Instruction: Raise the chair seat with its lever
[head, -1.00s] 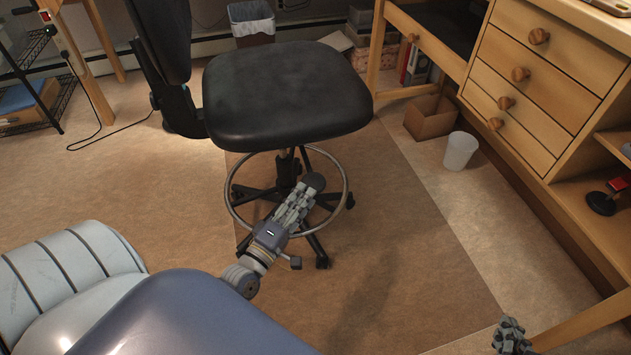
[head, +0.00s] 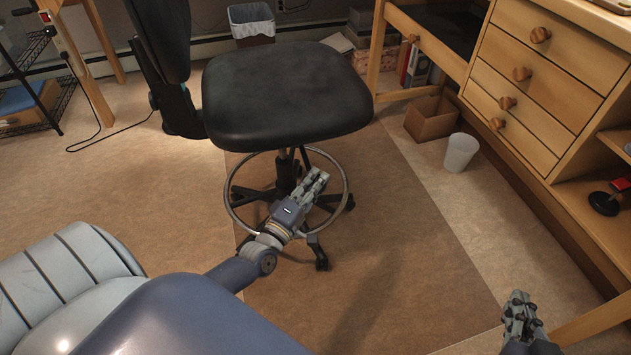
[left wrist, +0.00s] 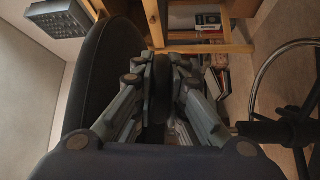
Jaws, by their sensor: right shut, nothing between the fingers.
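The office chair has a dark padded seat (head: 285,90) on a central column with a metal foot ring (head: 345,180). My left gripper (head: 318,178) is below the seat, in front of the column. In the left wrist view, a dark flat paddle (left wrist: 157,100), which looks like the seat lever, lies between the fingers of my left gripper (left wrist: 160,65). I cannot tell whether both fingers press on it. The lever is hidden behind the fingers in the head view. My right gripper (head: 520,305) is shut and empty at the lower right, away from the chair.
A wooden desk with drawers (head: 545,65) stands at the right. A waste bin (head: 252,22) stands behind the chair.

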